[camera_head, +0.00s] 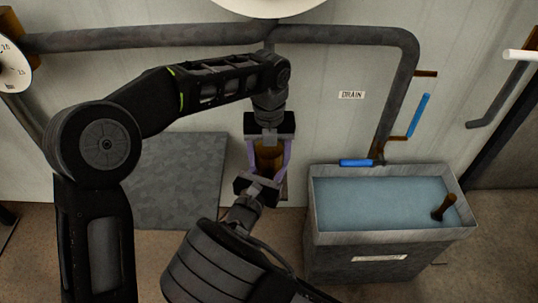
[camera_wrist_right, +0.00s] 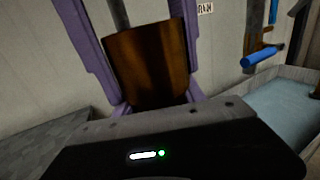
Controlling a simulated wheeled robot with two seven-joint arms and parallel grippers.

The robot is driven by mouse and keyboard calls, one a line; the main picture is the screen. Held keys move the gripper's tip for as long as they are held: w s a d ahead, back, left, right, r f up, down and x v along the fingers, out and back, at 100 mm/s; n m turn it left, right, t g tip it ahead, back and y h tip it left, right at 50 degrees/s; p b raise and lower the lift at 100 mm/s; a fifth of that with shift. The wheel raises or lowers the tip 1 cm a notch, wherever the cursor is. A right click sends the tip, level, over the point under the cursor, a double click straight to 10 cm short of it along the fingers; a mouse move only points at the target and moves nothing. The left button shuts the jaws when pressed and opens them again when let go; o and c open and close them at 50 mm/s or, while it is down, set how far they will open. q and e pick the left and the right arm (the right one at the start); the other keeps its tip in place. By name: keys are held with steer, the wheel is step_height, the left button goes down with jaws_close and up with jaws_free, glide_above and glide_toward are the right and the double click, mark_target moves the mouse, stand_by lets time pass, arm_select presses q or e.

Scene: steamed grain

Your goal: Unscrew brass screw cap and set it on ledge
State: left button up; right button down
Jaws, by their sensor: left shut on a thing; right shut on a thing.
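A brown, brass-coloured cylinder (camera_head: 268,158), which looks like the screw cap, is between my two grippers in front of the wall. It fills the middle of the right wrist view (camera_wrist_right: 150,65). My left gripper (camera_head: 269,147) reaches down from above and is shut on it. My right gripper (camera_head: 266,166) comes up from below, its purple fingers on both sides of the cylinder, also shut on it. The fingers and palms hide the cylinder's ends, so I cannot tell whether it is one piece or two. I cannot pick out the ledge for certain.
A grey water trough (camera_head: 390,245) with a handle (camera_head: 444,208) in it stands at the right. A blue lever (camera_head: 356,162) is near its back edge. Grey pipes (camera_head: 150,38) run along the wall. A DRAIN label (camera_head: 351,95) and a grey panel (camera_head: 175,180) are also there.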

mark_target(269, 149)
arm_select(q)
steer(key=n, duration=0.6)
steer(key=o, duration=1.6)
steer(key=shift+c, duration=0.2)
steer(key=shift+r, duration=2.3)
steer(key=shift+c, duration=0.6)
